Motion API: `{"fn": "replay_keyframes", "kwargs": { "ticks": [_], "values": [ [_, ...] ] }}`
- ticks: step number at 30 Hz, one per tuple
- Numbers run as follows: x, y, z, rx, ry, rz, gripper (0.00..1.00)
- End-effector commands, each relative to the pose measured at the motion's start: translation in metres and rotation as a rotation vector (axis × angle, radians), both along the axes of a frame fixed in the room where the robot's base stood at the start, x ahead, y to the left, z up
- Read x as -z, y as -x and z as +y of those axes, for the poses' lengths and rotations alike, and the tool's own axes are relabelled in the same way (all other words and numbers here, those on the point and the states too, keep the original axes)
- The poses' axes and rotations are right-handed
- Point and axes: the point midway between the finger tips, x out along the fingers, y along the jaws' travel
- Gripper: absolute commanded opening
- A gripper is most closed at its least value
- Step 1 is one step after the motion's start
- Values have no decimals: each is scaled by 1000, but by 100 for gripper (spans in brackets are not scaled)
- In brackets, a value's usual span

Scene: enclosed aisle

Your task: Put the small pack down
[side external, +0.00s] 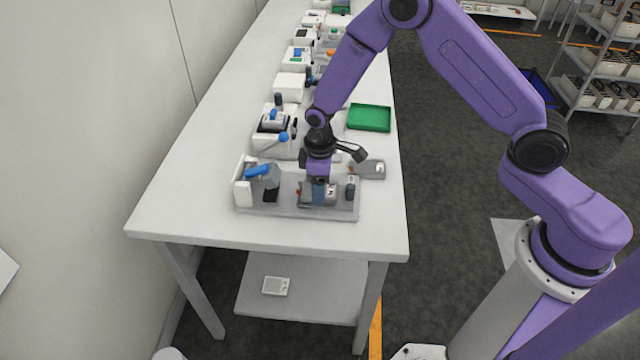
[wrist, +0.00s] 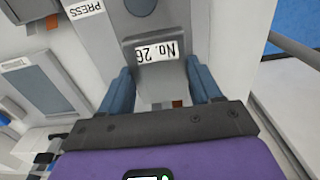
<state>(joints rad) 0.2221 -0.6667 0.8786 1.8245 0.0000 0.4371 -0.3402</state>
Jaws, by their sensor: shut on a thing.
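My gripper (side external: 318,190) points down over the right part of a grey base plate (side external: 285,210) at the near end of the white table. In the wrist view its two blue fingers (wrist: 160,82) stand on either side of a grey piece, which I take for the small pack (wrist: 150,88). A "No. 26" label (wrist: 157,51) shows just beyond the fingertips. The fingers hide much of the pack in the side view. I cannot tell whether its underside touches the plate.
A device with a blue handle (side external: 262,172) stands at the plate's left. A small dark upright part (side external: 350,188) is close on the right. A green tray (side external: 369,117) lies behind. Several white devices line the table farther back. The table's front strip is clear.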

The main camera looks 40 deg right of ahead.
Motion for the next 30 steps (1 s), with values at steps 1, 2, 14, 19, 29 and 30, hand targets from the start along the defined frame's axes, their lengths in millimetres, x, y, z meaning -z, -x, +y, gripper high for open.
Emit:
{"fn": "replay_keyframes", "kwargs": {
  "ticks": [1,2,14,19,29,30],
  "values": [
    [0,0,0,0,0,0,28],
    [0,0,0,0,0,0,28],
    [3,0,0,0,1,1,89],
    [1,0,0,0,0,0,89],
    [-45,-1,1,-1,-2,-5,89],
    [-52,-1,1,-1,-2,-4,89]
  ]
}}
